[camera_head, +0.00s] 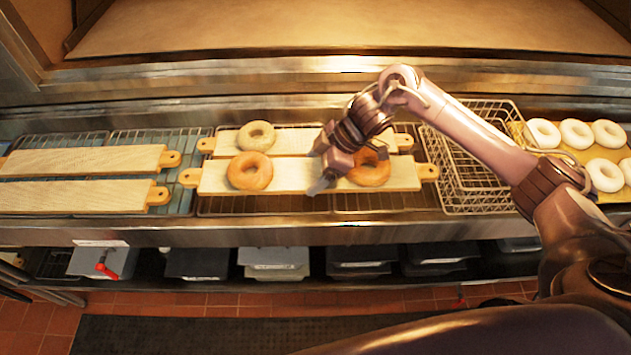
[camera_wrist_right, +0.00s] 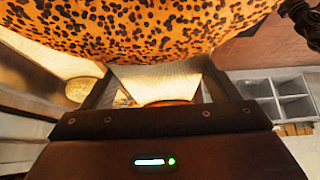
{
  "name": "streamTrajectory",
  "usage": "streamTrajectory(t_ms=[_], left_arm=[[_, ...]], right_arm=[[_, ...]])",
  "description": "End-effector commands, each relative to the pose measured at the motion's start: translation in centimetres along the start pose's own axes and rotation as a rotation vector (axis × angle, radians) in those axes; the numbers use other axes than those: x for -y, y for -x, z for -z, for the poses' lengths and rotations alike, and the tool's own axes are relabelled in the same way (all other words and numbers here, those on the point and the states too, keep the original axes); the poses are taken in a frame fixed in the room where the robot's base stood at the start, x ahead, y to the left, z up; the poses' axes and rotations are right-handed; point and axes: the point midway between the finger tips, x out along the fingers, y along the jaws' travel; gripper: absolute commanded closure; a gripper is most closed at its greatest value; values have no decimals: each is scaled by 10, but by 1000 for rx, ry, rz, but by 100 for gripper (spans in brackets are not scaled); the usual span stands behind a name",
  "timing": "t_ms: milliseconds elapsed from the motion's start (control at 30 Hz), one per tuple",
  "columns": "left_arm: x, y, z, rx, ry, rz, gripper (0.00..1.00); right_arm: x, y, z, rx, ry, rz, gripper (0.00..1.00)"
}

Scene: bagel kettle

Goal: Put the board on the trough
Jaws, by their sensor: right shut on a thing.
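The front middle board (camera_head: 300,178) is long and pale with a handle at each end. It carries two browned bagels, one left (camera_head: 250,172) and one right (camera_head: 369,167). My right gripper (camera_head: 322,172) straddles the board between them, shut on it. In the right wrist view the board (camera_wrist_right: 160,78) shows between my fingers, and a dark-speckled bagel (camera_wrist_right: 150,30) fills the top. I cannot tell whether the board is raised. The metal trough (camera_head: 300,236) runs along the counter beneath the boards and wire racks. My left gripper is not in view.
A back middle board (camera_head: 295,142) carries a paler bagel (camera_head: 257,136). Two bare boards lie at left, back (camera_head: 80,161) and front (camera_head: 75,196). A wire basket (camera_head: 470,190) and white bagels (camera_head: 605,175) stand at right. Bins (camera_head: 275,262) line the lower shelf.

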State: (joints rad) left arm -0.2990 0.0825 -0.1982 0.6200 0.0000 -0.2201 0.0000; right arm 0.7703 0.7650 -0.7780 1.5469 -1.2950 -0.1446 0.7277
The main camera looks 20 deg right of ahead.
Motion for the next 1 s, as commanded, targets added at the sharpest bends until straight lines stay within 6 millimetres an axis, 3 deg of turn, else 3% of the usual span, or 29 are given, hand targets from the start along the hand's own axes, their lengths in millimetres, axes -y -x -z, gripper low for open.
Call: streamTrajectory(t_ms=[500,900,933,1000], left_arm=[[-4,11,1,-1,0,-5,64],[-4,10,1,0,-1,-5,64],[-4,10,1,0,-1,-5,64],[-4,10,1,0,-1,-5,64]], right_arm=[[-1,-47,-30,-3,0,-2,55],[-1,-53,-33,-3,1,-4,55],[0,-54,-35,0,0,-2,16],[0,-53,-35,0,0,-2,7]])
